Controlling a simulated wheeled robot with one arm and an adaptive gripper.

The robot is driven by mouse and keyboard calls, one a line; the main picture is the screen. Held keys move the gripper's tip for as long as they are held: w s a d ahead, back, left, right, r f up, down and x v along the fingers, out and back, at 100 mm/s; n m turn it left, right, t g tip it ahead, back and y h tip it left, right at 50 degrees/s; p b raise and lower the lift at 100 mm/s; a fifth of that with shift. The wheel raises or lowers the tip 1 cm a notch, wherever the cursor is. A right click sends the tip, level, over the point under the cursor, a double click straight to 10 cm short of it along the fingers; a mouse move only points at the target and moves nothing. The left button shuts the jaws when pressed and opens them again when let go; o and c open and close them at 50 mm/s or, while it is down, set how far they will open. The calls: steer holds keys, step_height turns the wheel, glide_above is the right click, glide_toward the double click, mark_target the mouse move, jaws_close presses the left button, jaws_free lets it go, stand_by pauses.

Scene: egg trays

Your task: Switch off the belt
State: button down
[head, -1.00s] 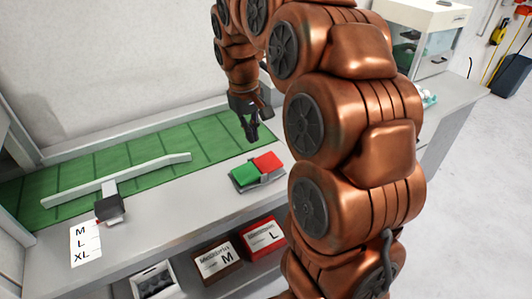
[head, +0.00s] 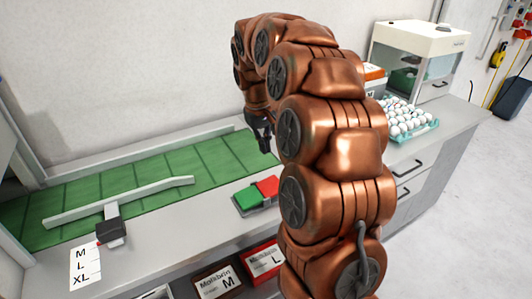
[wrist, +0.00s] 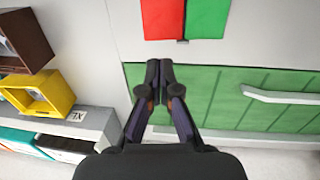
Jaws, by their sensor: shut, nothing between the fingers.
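The switch box with a green button (head: 247,198) and a red button (head: 267,186) sits on the grey counter at the front edge of the green belt (head: 160,170). In the wrist view the red button (wrist: 163,18) and green button (wrist: 208,18) show at the top, beyond the fingertips. My gripper (head: 264,143) is shut and empty. It hangs above the belt, behind the switch box and apart from it. In the wrist view my gripper (wrist: 159,66) has its fingertips together over the belt's edge.
A white diverter bar (head: 120,200) lies across the belt, with a dark lever block (head: 111,229) near a size label (head: 84,267). Boxes marked M (head: 217,282) and L (head: 263,261) stand below the counter. An egg tray (head: 425,133) is at the right.

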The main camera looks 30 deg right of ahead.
mark_target(269, 183)
steer(key=f+p, duration=0.1)
steer(key=f, duration=0.3)
steer(key=d+f+p, duration=0.1)
steer(key=f, duration=0.3)
steer(key=f+p, duration=0.1)
steer(key=f, duration=0.3)
steer(key=shift+s+d+f+p, duration=0.1)
steer(key=shift+d+f+p, duration=0.2)
steer(key=shift+p, duration=0.05)
steer(key=shift+a+f, duration=0.1)
